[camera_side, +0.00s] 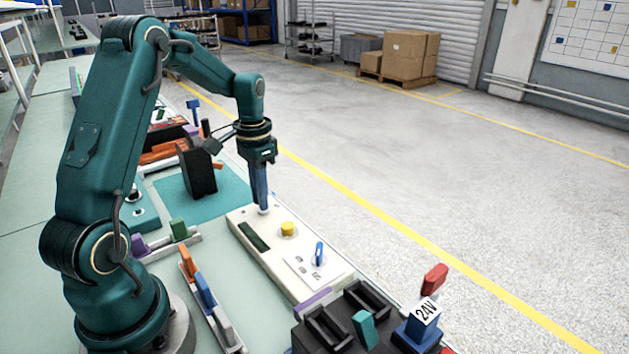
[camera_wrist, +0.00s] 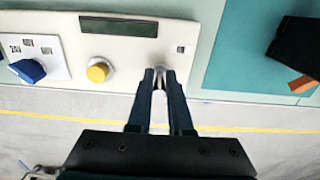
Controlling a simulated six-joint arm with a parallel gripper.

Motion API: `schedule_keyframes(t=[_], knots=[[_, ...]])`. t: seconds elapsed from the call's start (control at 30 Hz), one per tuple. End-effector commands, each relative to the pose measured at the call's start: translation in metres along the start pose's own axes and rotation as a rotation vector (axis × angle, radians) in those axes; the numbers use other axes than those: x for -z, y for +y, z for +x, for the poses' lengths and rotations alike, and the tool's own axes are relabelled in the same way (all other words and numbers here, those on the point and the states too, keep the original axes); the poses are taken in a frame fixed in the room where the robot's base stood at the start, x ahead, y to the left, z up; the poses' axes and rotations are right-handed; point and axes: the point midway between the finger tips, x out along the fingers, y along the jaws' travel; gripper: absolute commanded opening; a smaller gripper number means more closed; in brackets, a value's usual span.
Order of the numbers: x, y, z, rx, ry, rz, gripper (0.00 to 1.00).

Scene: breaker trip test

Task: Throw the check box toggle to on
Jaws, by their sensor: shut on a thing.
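The check box (camera_side: 292,272) is a long cream box on the bench, and it also fills the top of the wrist view (camera_wrist: 60,35). It has a dark display (camera_wrist: 118,27), a yellow button (camera_wrist: 98,70) and a blue knob (camera_wrist: 28,70). My gripper (camera_side: 263,209) points down at the box's far end, past the button. In the wrist view, my gripper (camera_wrist: 160,76) is shut on the small metal toggle (camera_wrist: 159,84). The fingers hide most of the toggle, so I cannot tell which way it leans.
A black block (camera_side: 197,168) with an orange lever stands on a teal mat (camera_side: 220,190), left of my gripper. A black holder (camera_side: 345,320) and a blue 24V block (camera_side: 422,325) stand at the near end. Open floor lies right of the bench.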

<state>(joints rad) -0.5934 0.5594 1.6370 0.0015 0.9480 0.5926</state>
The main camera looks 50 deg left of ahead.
Motion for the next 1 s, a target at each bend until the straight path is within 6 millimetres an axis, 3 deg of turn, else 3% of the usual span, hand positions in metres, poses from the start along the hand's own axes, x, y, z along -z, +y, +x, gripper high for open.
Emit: schedule_keyframes(t=[1.0], knots=[[-0.013,0.000,0.003,0.001,0.003,-0.001,0.00]])
